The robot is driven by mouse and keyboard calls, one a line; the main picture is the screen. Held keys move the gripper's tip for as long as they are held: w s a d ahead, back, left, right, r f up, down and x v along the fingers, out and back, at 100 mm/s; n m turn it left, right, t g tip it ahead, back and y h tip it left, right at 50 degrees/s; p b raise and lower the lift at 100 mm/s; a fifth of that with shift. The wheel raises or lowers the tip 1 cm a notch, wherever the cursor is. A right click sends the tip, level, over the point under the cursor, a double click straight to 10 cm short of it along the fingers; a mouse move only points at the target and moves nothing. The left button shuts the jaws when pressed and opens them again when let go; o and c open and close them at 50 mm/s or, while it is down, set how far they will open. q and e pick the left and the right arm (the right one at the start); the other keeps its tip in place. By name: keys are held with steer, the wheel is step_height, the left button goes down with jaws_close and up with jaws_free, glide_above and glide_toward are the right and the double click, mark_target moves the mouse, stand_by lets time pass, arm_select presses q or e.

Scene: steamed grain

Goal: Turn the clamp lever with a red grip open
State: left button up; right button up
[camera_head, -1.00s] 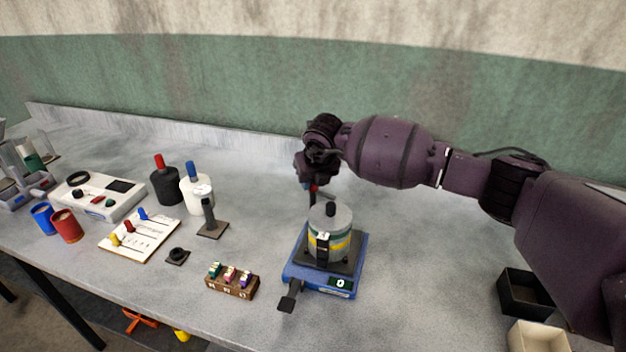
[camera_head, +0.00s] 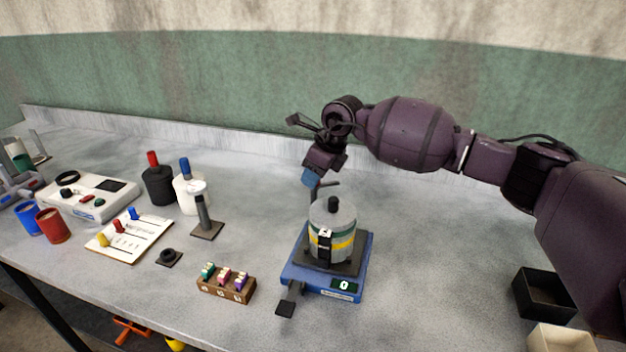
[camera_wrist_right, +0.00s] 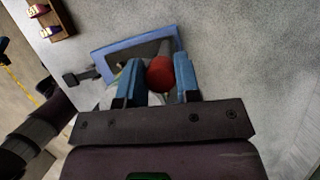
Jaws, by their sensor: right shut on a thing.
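The red grip (camera_wrist_right: 160,73) of the clamp lever sits between the blue fingers of my right gripper (camera_wrist_right: 158,82) in the right wrist view. The fingers are closed on it. In the head view my right gripper (camera_head: 309,178) is just behind the grey pot (camera_head: 338,243), at the lever's top, and hides the red grip. The pot, with green and yellow bands and a black knob, stands on a blue base (camera_head: 364,262) with a small display. The base also shows in the right wrist view (camera_wrist_right: 112,52). My left gripper is not in view.
Left of the base stand a brown rack with coloured items (camera_head: 226,283), a dark post on a plate (camera_head: 204,222), and black (camera_head: 158,186) and white (camera_head: 190,196) bottles. A black open box (camera_head: 545,298) is at the right. Bench room right of the base is clear.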

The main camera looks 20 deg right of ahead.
steer(key=n+b, duration=0.1)
steer(key=n+g, duration=0.1)
steer(key=shift+w+f+n+y+b, duration=0.1)
steer(key=shift+f+n+y+b, duration=0.1)
steer(key=shift+n+y+b, duration=0.2)
steer(key=shift+n+g+b, duration=0.4)
steer(key=shift+n+b, duration=0.25)
steer(key=shift+n, duration=0.25)
steer(key=shift+f+n+g+b, duration=0.1)
steer(key=shift+n+g+b, duration=0.2)
steer(key=shift+n+b, duration=0.5)
steer(key=n+g+b, duration=0.1)
steer(key=n+b, duration=0.1)
steer(key=n, duration=0.1)
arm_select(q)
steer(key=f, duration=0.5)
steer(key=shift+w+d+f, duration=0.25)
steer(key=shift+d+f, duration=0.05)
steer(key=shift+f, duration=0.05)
arm_select(e)
steer(key=shift+r+n, duration=0.25)
steer(key=shift+n, duration=0.25)
steer(key=shift+r+g, duration=0.15)
steer(key=shift+g, duration=0.15)
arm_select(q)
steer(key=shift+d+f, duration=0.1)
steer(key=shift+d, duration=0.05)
arm_select(e)
steer(key=o, duration=0.9)
